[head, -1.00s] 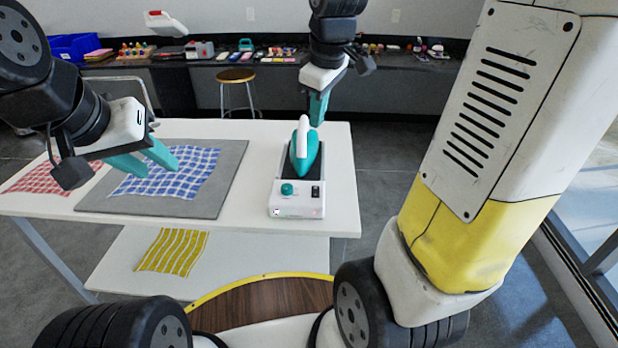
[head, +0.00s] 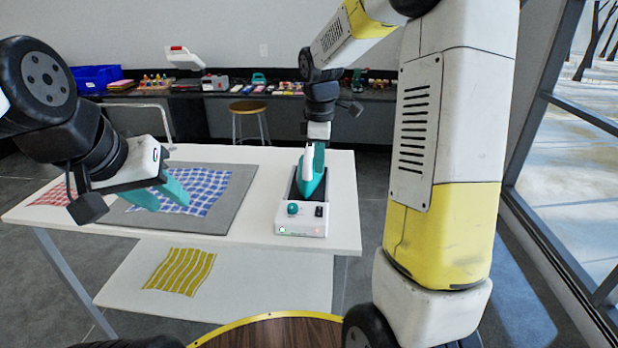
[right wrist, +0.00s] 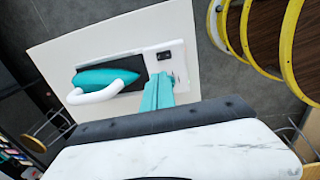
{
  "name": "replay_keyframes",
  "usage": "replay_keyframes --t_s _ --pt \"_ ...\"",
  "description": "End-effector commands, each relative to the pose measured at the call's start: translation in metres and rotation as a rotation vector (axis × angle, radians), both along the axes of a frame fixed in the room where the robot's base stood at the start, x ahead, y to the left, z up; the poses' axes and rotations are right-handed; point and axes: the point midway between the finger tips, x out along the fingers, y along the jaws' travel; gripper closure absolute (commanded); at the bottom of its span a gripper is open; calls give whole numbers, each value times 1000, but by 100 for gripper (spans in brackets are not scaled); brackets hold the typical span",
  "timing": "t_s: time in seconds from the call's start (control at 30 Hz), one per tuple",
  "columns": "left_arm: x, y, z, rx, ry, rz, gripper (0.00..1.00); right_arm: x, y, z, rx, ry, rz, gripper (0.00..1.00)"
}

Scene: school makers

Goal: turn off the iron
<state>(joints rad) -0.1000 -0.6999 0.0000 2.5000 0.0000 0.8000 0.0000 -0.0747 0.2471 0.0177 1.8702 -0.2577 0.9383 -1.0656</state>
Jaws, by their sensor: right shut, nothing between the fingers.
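The iron (head: 307,178), teal with a white handle, rests on its base (head: 290,228), a white box with a black pad, on the table. The base has a teal knob (head: 293,209) and a black switch (head: 319,211) at its near end. The right wrist view shows the iron (right wrist: 107,78) and switch (right wrist: 165,56); the knob is not visible there, where my fingers cross the base. My right gripper (head: 319,150) is shut and empty above the iron's base; its fingers (right wrist: 158,92) show together. My left gripper (head: 172,205) is open and empty over the mat.
A grey mat (head: 238,200) with a blue checked cloth (head: 205,190) lies left of the iron. A red checked cloth (head: 50,192) is at the far left. A yellow striped cloth (head: 180,272) lies on the lower shelf. A stool (head: 248,107) stands behind the table.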

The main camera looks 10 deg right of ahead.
Motion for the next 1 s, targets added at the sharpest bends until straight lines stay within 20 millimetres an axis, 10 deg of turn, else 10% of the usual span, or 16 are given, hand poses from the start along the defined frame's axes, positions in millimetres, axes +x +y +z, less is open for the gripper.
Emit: replay_keyframes --t_s 0.6,1.0 --pt "0 0 0 0 0 0 64 12 -4 -115 -1 3 -1 100" --pt "0 0 0 0 0 0 64 15 -5 -133 0 1 -1 100"
